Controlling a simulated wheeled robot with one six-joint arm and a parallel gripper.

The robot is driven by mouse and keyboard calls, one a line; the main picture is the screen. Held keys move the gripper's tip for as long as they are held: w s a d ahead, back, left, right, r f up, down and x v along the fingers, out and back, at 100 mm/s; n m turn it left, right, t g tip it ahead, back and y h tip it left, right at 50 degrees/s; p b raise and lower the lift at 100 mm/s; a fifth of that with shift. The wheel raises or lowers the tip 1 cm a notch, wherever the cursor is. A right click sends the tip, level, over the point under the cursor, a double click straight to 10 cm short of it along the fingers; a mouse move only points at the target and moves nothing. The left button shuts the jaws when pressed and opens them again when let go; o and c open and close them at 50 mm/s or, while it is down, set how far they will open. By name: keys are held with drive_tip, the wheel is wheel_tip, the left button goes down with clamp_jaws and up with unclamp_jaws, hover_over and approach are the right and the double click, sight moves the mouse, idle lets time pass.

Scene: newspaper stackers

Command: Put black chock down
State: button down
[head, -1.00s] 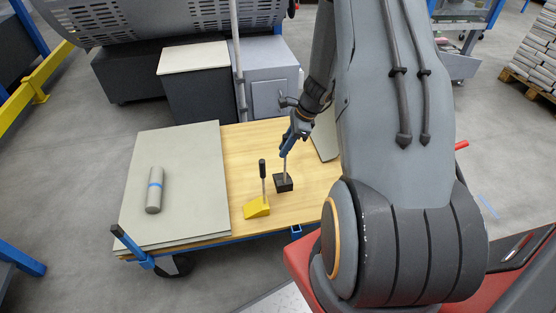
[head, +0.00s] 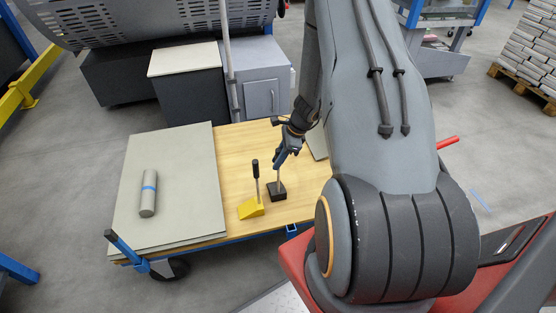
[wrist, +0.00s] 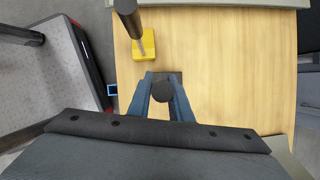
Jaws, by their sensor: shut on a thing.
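The black chock (head: 277,193) has a dark block base and a thin upright rod with a dark grip. It is upright over the wooden cart top, on it or very close above; I cannot tell which. My gripper (head: 280,163) is shut on its grip. In the wrist view, my gripper's blue fingers (wrist: 162,92) flank the round dark grip top, and part of the black chock's base (wrist: 175,76) shows behind it. A yellow chock (head: 251,209) with a black-gripped rod stands to the left of the black one; it also shows in the wrist view (wrist: 151,42).
Grey sheets (head: 190,215) cover the cart's left part, with a grey roll (head: 149,205) banded in blue on them. Bare wooden top (head: 236,150) is free behind the chocks. A grey cabinet (head: 263,88) stands behind the cart.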

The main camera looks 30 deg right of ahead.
drive_tip(key=c, duration=1.6)
unclamp_jaws()
drive_tip(key=v, duration=1.2)
drive_tip(key=s+a+r+n+g+h, duration=0.1)
drive_tip(key=s+a+r+n, duration=0.2)
drive_tip(key=a+r+n, duration=0.25)
drive_tip(key=s+a+r+n+g, duration=0.1)
drive_tip(key=s+a+r+n, duration=0.2)
drive_tip(key=a+r+n, duration=0.3)
drive_tip(key=s+a+r+n+h, duration=0.1)
drive_tip(key=s+a+r+n, duration=0.1)
drive_tip(key=s+n, duration=0.1)
drive_tip(key=s+a+r+n+h, duration=0.1)
drive_tip(key=s+a+r+n, duration=0.1)
drive_tip(key=s+a+n, duration=0.1)
drive_tip(key=s+a+r+n, duration=0.2)
drive_tip(key=s+a+n, duration=0.1)
drive_tip(key=s+n, duration=0.2)
drive_tip(key=shift+s+a+r+n+h, duration=0.25)
drive_tip(key=shift+s+r+h, duration=0.1)
drive_tip(key=shift+s+h, duration=0.05)
